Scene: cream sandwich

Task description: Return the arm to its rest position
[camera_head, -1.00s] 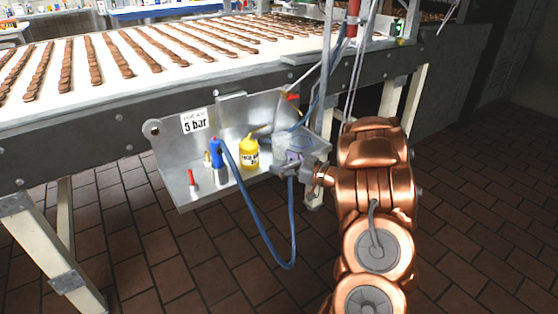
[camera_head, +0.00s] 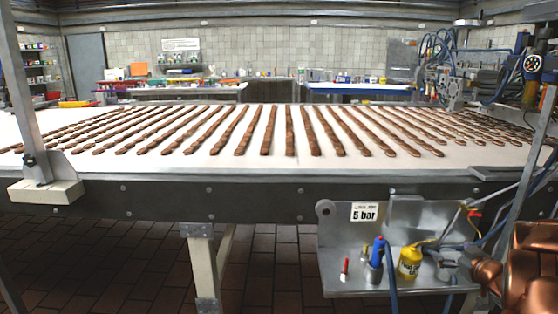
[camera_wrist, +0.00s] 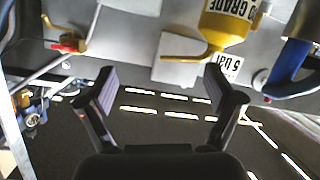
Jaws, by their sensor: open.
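My copper-coloured arm (camera_head: 528,275) is at the lower right corner of the head view, cut off by the edge. In the wrist view my gripper (camera_wrist: 160,88) is open, with its two dark fingers apart and nothing between them. It is at the right part of the grey metal shelf (camera_head: 335,275), to the right of the yellow bottle (camera_head: 410,263) in the head view. The yellow bottle also shows at the top of the wrist view (camera_wrist: 226,18), apart from the fingers. My gripper is mostly hard to make out in the head view.
On the shelf stand a blue-topped item (camera_head: 377,251) with a blue hose and a small red-capped item (camera_head: 345,267). The conveyor (camera_head: 215,155) with rows of brown biscuits runs behind and above the shelf. Cables and a metal post (camera_head: 527,165) are close to my arm.

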